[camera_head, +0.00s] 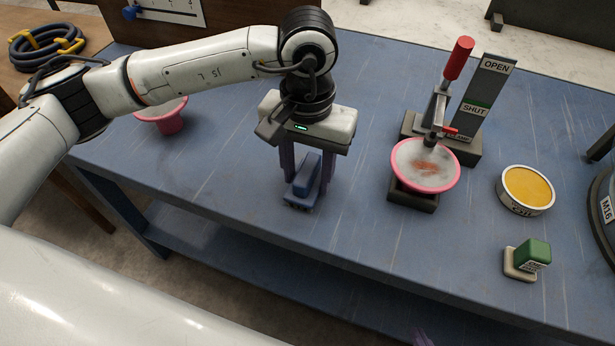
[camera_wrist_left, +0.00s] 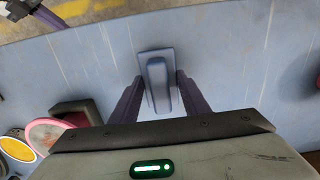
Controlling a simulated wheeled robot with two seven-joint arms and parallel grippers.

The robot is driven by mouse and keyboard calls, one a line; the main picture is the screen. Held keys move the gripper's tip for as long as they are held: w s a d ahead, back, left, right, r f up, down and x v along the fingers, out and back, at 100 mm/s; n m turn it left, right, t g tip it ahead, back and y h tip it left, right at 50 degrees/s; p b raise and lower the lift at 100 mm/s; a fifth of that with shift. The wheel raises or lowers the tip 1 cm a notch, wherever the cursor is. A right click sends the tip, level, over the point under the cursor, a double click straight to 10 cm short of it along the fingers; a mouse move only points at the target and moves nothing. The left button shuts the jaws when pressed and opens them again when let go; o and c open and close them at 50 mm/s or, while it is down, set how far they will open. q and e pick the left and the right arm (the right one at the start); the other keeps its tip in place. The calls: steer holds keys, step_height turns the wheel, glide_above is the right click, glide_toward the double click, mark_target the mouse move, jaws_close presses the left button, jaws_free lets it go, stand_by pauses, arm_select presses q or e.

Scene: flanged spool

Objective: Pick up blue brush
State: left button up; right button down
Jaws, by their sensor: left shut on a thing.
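The blue brush (camera_head: 304,186) is a small block with a raised handle on a wider base. It is at the middle of the blue bench, near the front edge. My left gripper (camera_head: 305,176) points down and is shut on its raised handle, one purple finger on each side. In the left wrist view the brush (camera_wrist_left: 152,62) lies between the fingers of my left gripper (camera_wrist_left: 157,88). I cannot tell whether its base touches the bench. A purple tip of my right gripper (camera_head: 424,339) shows at the bottom edge; its jaws are not clear.
Right of the brush, a pink-rimmed dish (camera_head: 425,164) sits on a dark block before a red-handled clamp (camera_head: 447,92). Further right are a yellow-topped tin (camera_head: 526,188) and a green-handled block (camera_head: 533,254).

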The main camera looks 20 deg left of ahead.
mark_target(308, 168)
arm_select(q)
step_height(308, 168, up, 10)
steer(key=shift+r+b, duration=0.1)
steer(key=shift+b, duration=0.35)
